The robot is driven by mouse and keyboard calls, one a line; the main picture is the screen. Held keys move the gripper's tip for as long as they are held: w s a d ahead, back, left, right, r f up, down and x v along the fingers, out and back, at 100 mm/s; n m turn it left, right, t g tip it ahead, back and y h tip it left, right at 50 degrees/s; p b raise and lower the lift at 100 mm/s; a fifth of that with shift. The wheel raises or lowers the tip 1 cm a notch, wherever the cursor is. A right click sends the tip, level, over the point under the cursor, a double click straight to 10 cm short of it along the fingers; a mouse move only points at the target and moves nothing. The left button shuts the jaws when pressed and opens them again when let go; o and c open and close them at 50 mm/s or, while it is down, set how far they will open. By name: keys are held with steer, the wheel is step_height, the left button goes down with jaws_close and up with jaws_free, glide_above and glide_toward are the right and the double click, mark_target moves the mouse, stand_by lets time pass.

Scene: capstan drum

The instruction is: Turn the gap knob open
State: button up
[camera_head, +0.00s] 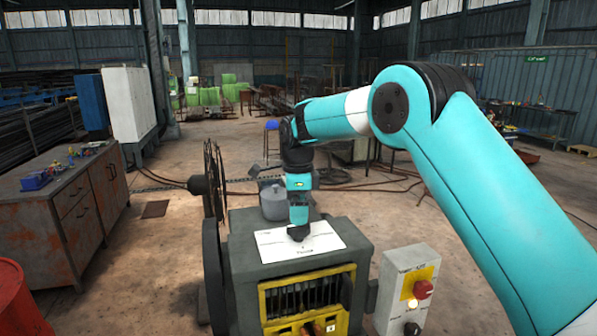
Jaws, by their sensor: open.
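My gripper (299,222) points straight down over a white plate (327,241) on top of a grey machine (242,262). A small dark round part (300,234) sits on the plate right under my gripper; it looks like the gap knob, but my gripper covers most of it. I cannot tell whether the fingers touch it or stand around it. The fingers are too small to make out clearly. Small print on the plate in front of it is unreadable.
A grey control box (402,290) with a red button (423,289) and a dark knob (412,328) stands right of the machine. A large spoked wheel (212,185) rises on its left. A grey canister (273,203) stands behind my gripper. A rusty cabinet (75,215) is at left.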

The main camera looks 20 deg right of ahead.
step_height(320, 180, up, 13)
steer(key=shift+b, duration=0.3)
steer(key=s+a+f+n+y+b, duration=0.1)
steer(key=s+f+n, duration=0.3)
steer(key=s+n, duration=0.5)
steer(key=s+a+f+n+y+b, duration=0.1)
steer(key=s+f+n, duration=0.3)
steer(key=s+n, duration=0.5)
steer(key=s+a+f+n+y+b, duration=0.2)
steer(key=s+n, duration=0.8)
steer(key=s, duration=1.1)
steer(key=x, duration=0.2)
steer(key=shift+f, duration=0.45)
steer(key=shift+d, duration=0.15)
